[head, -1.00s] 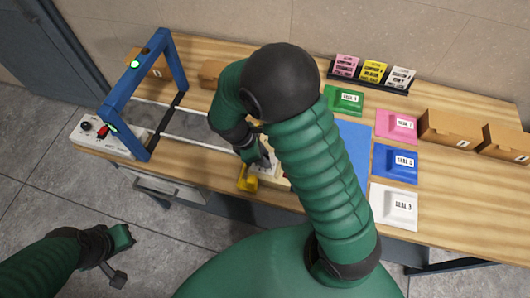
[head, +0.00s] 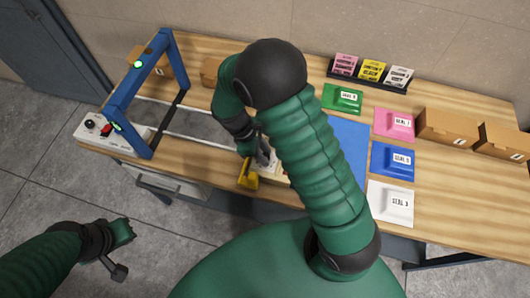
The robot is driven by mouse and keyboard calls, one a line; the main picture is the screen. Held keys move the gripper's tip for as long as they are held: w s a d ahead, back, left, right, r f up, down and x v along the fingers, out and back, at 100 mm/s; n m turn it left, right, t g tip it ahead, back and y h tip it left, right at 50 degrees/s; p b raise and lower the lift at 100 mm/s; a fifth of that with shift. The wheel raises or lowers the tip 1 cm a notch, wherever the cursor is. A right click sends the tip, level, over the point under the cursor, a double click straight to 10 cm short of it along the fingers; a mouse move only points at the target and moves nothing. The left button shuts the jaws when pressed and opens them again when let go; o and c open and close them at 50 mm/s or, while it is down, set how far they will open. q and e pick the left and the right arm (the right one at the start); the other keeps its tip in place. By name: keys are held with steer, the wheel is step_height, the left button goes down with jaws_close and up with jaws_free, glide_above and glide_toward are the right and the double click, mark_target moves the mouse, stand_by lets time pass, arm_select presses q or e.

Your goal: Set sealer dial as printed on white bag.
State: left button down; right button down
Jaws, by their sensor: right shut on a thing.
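The sealer has a blue frame (head: 141,90) and a white end box (head: 90,124) with a black knob and a red switch. A small cream unit (head: 268,176) with a yellow part (head: 248,177) sits near the table's front edge. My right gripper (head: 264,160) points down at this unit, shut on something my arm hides. No dial marks are readable. My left gripper (head: 123,232) hangs over the floor, away from everything; its jaws are unclear.
Green (head: 343,98), pink (head: 394,124) and blue (head: 394,160) bags lie on the right of the table. A black rack (head: 370,74) of cards stands behind them. Cardboard boxes (head: 447,128) stand at the far right. A blue mat (head: 350,140) is partly behind my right arm.

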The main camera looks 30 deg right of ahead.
steer(key=c, duration=1.4)
jaws_free()
steer(key=shift+w+a+r, duration=0.1)
steer(key=shift+w+r, duration=0.05)
steer(key=shift+w, duration=0.15)
steer(key=shift+o, duration=1.1)
arm_select(q)
steer(key=shift+w+a+f, duration=0.1)
steer(key=shift+w+a, duration=0.1)
steer(key=shift+a, duration=0.1)
arm_select(e)
steer(key=shift+o, duration=0.5)
steer(key=shift+a, duration=0.15)
steer(key=shift+r, duration=0.2)
arm_select(q)
steer(key=shift+s+d+f+b, duration=0.1)
steer(key=shift+f+b, duration=0.55)
steer(key=shift+b, duration=0.05)
arm_select(e)
steer(key=v, duration=1.6)
steer(key=shift+a, duration=0.2)
